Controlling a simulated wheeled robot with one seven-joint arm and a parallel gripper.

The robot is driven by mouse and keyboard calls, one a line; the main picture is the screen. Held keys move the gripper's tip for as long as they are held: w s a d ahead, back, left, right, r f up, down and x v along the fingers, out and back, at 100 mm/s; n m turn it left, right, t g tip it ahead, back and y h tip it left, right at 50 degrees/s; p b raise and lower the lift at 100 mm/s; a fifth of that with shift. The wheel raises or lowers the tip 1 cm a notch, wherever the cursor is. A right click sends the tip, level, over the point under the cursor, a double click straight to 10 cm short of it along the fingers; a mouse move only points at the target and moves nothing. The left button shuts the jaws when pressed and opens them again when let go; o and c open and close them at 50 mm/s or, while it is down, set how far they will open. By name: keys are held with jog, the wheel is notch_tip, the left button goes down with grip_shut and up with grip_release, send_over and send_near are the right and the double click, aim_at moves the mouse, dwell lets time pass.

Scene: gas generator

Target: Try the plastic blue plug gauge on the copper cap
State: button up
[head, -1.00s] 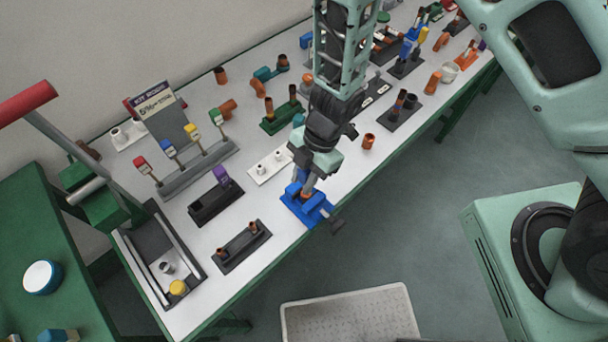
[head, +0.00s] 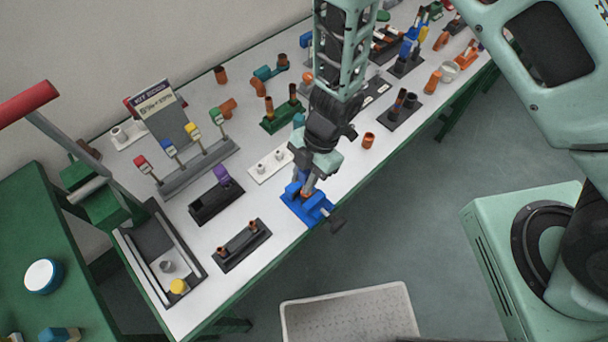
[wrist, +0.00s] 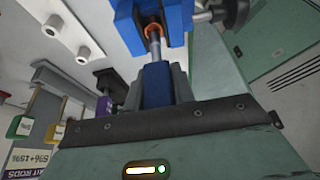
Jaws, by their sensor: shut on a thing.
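A blue vise (head: 318,212) stands at the table's front edge with the copper cap (wrist: 153,30) held between its jaws. In the wrist view the cap shows as an orange ring. My gripper (wrist: 158,85) is shut on the blue handle of the plug gauge (wrist: 157,88). The gauge's grey pin points along the gripper's axis at the cap, and its tip is at the ring's opening. I cannot tell how far the tip is inside. In the head view my gripper (head: 307,184) is just above the vise and hides most of the gauge.
A white block with pegs (head: 270,166) lies left of the vise. A black holder with a purple-topped piece (head: 216,203) and a dark stand with copper pieces (head: 241,246) are farther left. A loose copper fitting (head: 369,140) stands to the right. The vise handle (head: 337,225) juts past the edge.

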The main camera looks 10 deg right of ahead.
jog(key=shift+f+b, duration=0.65)
jog(key=shift+f, duration=0.35)
dwell(0.3)
jog(key=shift+r+p, duration=1.4)
jog(key=shift+p, duration=0.15)
notch_tip(320, 180, up, 4)
jog(key=p, duration=0.4)
jog(key=shift+r+p, duration=0.1)
jog(key=shift+p, duration=0.3)
